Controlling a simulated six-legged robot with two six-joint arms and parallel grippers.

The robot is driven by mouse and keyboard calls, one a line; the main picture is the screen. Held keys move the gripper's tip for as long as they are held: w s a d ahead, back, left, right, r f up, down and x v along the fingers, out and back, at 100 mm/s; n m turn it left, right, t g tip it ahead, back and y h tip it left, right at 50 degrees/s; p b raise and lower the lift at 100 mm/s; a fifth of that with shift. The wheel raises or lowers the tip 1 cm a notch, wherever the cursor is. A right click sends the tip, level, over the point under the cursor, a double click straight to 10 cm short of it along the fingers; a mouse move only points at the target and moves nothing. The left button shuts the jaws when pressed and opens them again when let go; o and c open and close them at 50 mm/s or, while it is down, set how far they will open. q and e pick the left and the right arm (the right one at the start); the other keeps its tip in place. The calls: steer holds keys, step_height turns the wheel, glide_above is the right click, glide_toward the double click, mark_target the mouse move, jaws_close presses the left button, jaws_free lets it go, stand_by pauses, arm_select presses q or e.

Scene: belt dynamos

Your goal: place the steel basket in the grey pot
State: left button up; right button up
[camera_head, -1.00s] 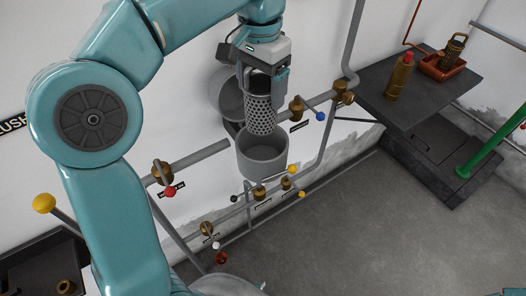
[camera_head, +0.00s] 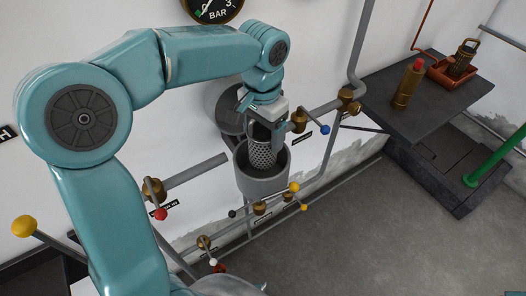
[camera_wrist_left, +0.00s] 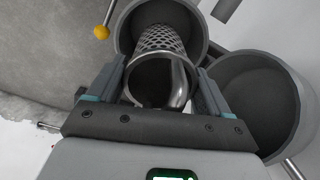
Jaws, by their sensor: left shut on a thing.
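The steel basket (camera_head: 262,154) is a perforated metal cylinder with a handle. In the head view its lower part is inside the grey pot (camera_head: 264,185), below the rim, and its top stands above the rim. My left gripper (camera_head: 264,124) is above the pot, shut on the upper part of the basket. In the left wrist view the basket (camera_wrist_left: 163,42) sits between the fingers of the left gripper (camera_wrist_left: 155,88), with the grey pot (camera_wrist_left: 196,20) around its far end. Whether the basket touches the pot's floor is hidden. My right gripper is not in view.
A round grey lid or vessel (camera_head: 224,108) is behind the pot, close to the gripper; it is large at right in the wrist view (camera_wrist_left: 262,105). Pipes with brass valves and coloured knobs (camera_head: 294,187) run along the wall. A dark table (camera_head: 415,118) holds a brass bottle (camera_head: 406,84) and a red tray (camera_head: 450,72).

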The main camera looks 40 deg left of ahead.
mark_target(262, 152)
arm_select(q)
step_height(262, 152, down, 2)
steer(key=shift+s+f, duration=0.15)
steer(key=shift+a+f, duration=0.1)
steer(key=shift+f, duration=2.25)
steer(key=shift+f, duration=0.1)
steer(key=o, duration=1.4)
steer(key=shift+c, duration=0.2)
step_height(262, 152, up, 12)
steer(key=shift+r+p, duration=0.15)
steer(key=shift+p, duration=0.15)
